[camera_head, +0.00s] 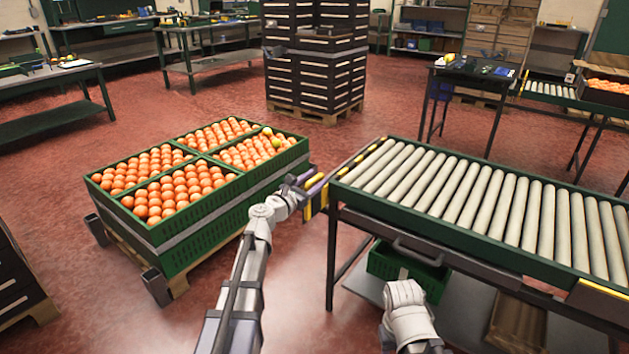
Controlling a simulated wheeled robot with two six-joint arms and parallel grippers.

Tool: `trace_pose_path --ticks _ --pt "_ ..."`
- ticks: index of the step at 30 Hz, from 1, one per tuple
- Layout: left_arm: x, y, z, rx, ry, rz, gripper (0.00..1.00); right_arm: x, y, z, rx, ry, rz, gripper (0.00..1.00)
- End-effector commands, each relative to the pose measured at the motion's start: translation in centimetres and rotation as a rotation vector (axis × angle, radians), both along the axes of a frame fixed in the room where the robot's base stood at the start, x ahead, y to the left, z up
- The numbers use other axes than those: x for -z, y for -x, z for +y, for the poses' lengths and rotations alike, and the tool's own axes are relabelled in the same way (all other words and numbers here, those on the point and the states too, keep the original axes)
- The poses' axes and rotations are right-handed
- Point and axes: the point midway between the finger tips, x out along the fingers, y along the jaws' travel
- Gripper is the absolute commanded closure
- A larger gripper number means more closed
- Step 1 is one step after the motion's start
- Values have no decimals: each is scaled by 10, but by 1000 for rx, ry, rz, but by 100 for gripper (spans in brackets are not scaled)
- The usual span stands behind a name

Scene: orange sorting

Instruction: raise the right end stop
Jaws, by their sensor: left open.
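A roller conveyor (470,234) with a green frame and pale rollers stands at the right. A yellow and black bar (362,158) lies along its left end. A yellow piece (604,291) shows on its near rail at the lower right; I cannot tell if it belongs to an end stop. The conveyor's right end is cut off by the picture's edge, so no end stop shows there. My left gripper (308,184) is open beside the conveyor's left end, close to the yellow and black parts; I cannot tell if it touches them. My right gripper is out of view; only part of that arm shows.
Green crates of oranges (187,224) stand on a pallet just left of my left gripper. A green crate (410,269) sits on the shelf under the conveyor. Dark stacked crates (311,75) stand behind. Red floor is open between the crates and workbenches.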

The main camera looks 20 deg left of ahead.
Motion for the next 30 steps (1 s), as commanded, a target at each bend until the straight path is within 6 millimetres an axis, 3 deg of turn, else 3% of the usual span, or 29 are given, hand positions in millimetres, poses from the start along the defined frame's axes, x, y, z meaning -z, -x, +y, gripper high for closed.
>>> trace_pose_path --ticks 6,19,30 --pt "0 0 0 0 0 0 50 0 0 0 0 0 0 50" --pt "0 0 0 -1 0 0 98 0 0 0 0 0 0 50" --pt "0 0 1 -1 0 0 100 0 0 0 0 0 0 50"
